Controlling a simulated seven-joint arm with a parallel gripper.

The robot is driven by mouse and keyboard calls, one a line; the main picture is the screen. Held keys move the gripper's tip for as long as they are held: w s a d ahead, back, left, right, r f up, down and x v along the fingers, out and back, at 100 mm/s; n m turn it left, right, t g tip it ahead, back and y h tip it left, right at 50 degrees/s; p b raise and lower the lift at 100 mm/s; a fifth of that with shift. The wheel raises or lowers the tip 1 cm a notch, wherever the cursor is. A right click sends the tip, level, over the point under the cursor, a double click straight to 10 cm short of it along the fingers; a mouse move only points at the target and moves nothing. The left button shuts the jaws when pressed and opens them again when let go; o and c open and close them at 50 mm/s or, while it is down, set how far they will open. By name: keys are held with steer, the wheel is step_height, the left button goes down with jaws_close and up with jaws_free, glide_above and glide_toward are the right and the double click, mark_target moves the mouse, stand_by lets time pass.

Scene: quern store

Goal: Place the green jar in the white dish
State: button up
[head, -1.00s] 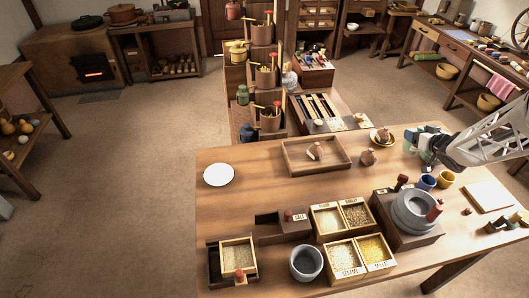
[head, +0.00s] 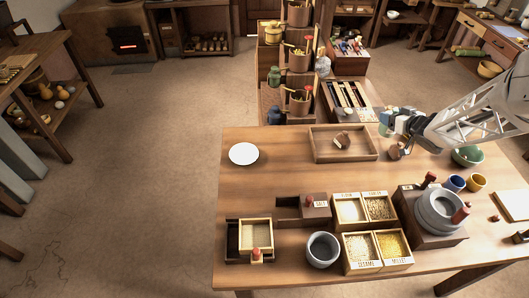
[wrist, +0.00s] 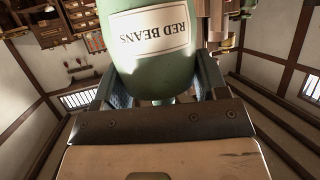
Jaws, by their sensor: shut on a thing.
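The green jar (wrist: 150,70), labelled "RED BEANS", fills the upper middle of the wrist view between the two fingers of my gripper (wrist: 158,95). The fingers are shut on it. In the head view my gripper (head: 384,124) is above the table's far right part, near the tray's right end. Only a small green bit of the jar (head: 384,131) shows there. The white dish (head: 244,153) lies flat and empty on the table's far left part, well to the left of my gripper.
A wooden tray (head: 317,154) with a small brown object stands between dish and gripper. A brown pot (head: 395,151) and green bowl (head: 467,156) are near the arm. Grain boxes (head: 349,208), a grey bowl (head: 322,248) and a quern (head: 439,211) stand nearer. Table around the dish is clear.

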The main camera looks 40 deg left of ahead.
steer(key=s+a+n+g+y, duration=0.1)
steer(key=s+a+n+g, duration=0.1)
steer(key=s+a, duration=0.75)
steer(key=s+a+n+g+y, duration=0.1)
steer(key=s+a+n+g, duration=0.15)
steer(key=s+a, duration=0.75)
steer(key=s+a+n+g, duration=0.3)
steer(key=s+a+g, duration=0.1)
steer(key=s+a, duration=1.3)
steer(key=shift+s+r+g, duration=0.15)
steer(key=shift+r+g, duration=0.2)
steer(key=shift+n, duration=0.25)
steer(key=shift+f, duration=2.9)
steer(key=shift+f, duration=0.1)
steer(key=shift+h, duration=0.3)
steer(key=shift+d+f, duration=0.1)
steer(key=shift+f, duration=1.9)
steer(key=shift+f, duration=0.15)
